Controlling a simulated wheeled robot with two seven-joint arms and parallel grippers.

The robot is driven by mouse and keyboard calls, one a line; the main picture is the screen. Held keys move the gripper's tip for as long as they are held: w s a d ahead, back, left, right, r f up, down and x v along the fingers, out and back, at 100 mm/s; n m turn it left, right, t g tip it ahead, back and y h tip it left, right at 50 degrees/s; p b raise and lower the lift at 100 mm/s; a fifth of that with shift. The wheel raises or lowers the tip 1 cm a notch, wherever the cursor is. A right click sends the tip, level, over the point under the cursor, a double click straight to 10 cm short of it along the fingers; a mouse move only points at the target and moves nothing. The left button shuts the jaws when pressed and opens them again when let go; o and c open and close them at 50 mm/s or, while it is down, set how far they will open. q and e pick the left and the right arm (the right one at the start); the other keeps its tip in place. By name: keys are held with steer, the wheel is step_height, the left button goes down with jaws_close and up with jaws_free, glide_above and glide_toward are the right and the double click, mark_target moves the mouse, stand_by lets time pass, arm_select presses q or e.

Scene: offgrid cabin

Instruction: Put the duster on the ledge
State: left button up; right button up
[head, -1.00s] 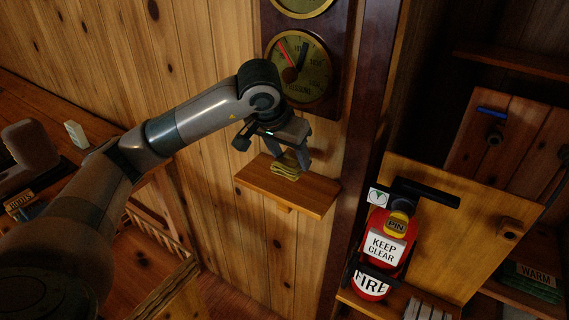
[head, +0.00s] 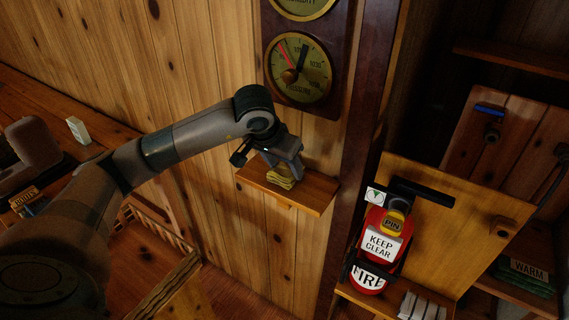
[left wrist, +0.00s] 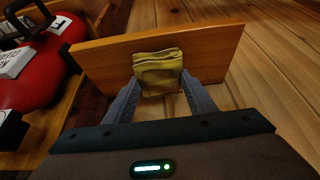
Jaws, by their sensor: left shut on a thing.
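The duster is a folded yellow cloth (head: 281,178), also in the left wrist view (left wrist: 158,73). My left gripper (head: 284,174) is shut on it, with one finger on each side of the cloth in the left wrist view. The ledge is a small wooden wall shelf (head: 314,190) below the round gauges; it also shows in the left wrist view (left wrist: 215,48). The duster is at the ledge's top, toward its left part in the head view. I cannot tell whether its underside touches the wood. My right gripper is not in view.
A red fire extinguisher (head: 371,250) stands right of the ledge, beyond a dark wooden post (head: 350,150). A pressure gauge (head: 299,70) hangs on the wall above. The right part of the ledge is bare.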

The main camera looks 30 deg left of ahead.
arm_select(q)
steer(key=shift+f, duration=0.3)
steer(key=shift+f+b, duration=0.2)
steer(key=shift+b, duration=0.1)
steer(key=o, duration=1.4)
steer(key=shift+r, duration=0.1)
steer(key=shift+r, duration=0.1)
